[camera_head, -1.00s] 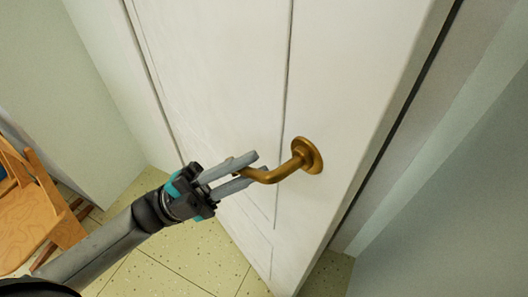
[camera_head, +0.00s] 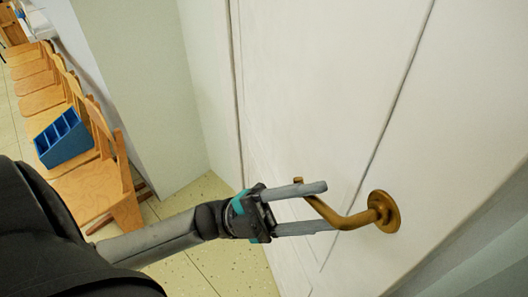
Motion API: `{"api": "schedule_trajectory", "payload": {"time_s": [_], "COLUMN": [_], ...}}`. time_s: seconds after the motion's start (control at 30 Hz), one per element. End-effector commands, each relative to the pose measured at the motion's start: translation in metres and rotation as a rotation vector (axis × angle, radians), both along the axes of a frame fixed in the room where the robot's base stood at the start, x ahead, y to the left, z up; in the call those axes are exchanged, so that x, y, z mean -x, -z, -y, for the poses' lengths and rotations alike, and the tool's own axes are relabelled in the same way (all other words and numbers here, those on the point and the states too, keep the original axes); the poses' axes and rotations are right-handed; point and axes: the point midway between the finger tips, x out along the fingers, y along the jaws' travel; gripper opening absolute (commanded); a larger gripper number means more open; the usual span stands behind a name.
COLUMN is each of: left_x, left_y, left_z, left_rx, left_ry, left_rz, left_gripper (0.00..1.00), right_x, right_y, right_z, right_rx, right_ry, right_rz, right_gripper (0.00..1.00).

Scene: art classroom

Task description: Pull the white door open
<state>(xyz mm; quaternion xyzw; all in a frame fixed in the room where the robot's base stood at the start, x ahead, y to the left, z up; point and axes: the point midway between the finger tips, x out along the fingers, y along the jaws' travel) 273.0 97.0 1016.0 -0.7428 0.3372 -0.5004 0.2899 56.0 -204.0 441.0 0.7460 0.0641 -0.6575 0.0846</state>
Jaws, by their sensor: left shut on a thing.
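The white door (camera_head: 330,90) fills the middle and right of the head view. Its brass lever handle (camera_head: 352,219) sticks out from a round plate on the door's right part. My left gripper (camera_head: 318,206) comes in from the left and is shut on the handle, with one finger above the lever and one below it, near its free end. A dark gap between door and frame showed earlier at the right; the door's right edge is mostly out of view now. My right gripper is not in view.
Wooden chairs (camera_head: 98,190) stand in a row along the left wall. A blue compartment tray (camera_head: 62,138) rests on one of them. A pale wall corner (camera_head: 150,90) stands between the chairs and the door. Speckled tile floor (camera_head: 228,262) shows free below my left arm.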

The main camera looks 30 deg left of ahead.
Motion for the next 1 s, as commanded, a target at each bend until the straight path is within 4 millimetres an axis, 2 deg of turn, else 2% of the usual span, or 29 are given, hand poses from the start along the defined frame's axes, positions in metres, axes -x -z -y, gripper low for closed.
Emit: {"api": "schedule_trajectory", "payload": {"time_s": [0.17,0.5,0.7,1.0], "left_x": [0.005,0.025,0.036,0.041], "left_y": [0.013,0.057,0.075,0.084], "left_z": [-0.013,-0.077,-0.106,-0.121], "left_rx": [-0.007,-0.007,-0.004,-0.002], "left_ry": [-0.001,-0.005,-0.004,-0.002], "left_rz": [-0.007,-0.008,-0.007,-0.003], "left_gripper": [0.50,0.50,0.50,0.50], "right_x": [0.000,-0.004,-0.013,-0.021], "right_y": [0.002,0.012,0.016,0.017], "right_z": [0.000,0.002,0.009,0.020], "right_rx": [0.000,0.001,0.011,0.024], "right_ry": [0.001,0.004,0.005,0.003], "right_rz": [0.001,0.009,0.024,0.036], "right_gripper": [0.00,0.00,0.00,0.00]}}
